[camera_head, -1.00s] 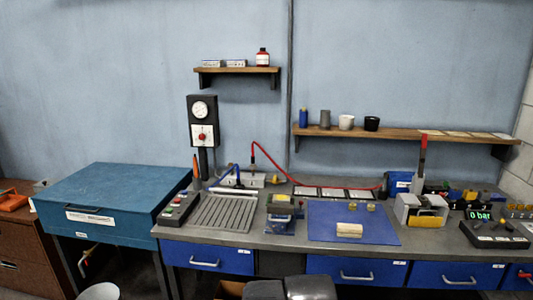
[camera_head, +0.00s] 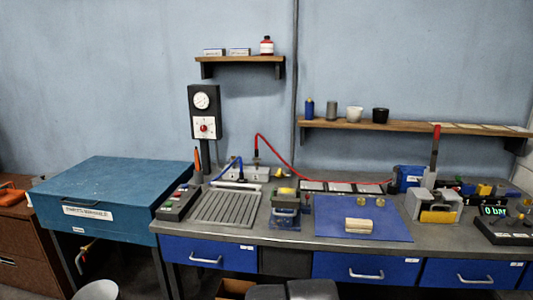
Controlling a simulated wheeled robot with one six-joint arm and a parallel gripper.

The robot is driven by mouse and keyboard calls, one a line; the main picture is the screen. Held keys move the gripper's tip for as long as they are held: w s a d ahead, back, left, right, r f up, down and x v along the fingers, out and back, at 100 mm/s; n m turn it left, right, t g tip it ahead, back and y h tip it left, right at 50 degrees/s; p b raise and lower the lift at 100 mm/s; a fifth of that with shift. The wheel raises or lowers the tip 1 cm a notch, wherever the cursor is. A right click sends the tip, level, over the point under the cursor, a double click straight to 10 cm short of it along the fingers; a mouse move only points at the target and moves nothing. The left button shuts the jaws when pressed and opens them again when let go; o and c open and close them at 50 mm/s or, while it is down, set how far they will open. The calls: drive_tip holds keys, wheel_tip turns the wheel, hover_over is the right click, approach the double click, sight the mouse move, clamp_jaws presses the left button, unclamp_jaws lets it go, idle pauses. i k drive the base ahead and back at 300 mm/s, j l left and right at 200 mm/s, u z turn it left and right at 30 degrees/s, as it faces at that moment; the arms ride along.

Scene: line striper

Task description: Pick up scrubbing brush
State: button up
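A small pale wooden block with a cream lower part (camera_head: 358,226), which looks like the scrubbing brush, lies on the blue mat (camera_head: 330,218) on the workbench. Its bristles are too small to make out for certain. Nothing touches it from above. Two small brass-coloured pieces (camera_head: 364,202) lie behind it on the mat. My gripper's fingers do not show; only dark rounded parts of my own body show at the bottom edge.
A vise-like device (camera_head: 286,208) stands left of the mat, and a grey and yellow device (camera_head: 434,206) stands right of it. A red hose (camera_head: 310,177) runs behind. A blue parts washer (camera_head: 112,191) stands at left. Drawers with handles (camera_head: 365,268) line the bench front.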

sight(355, 225)
drive_tip(key=i+l, duration=0.25)
drive_tip(key=l, duration=0.15)
drive_tip(key=i+l+u, duration=0.15)
drive_tip(key=i+l, duration=0.4)
drive_tip(key=l, duration=0.25)
drive_tip(key=i+l+u, duration=0.1)
drive_tip(key=i+l, duration=0.15)
drive_tip(key=l, duration=0.15)
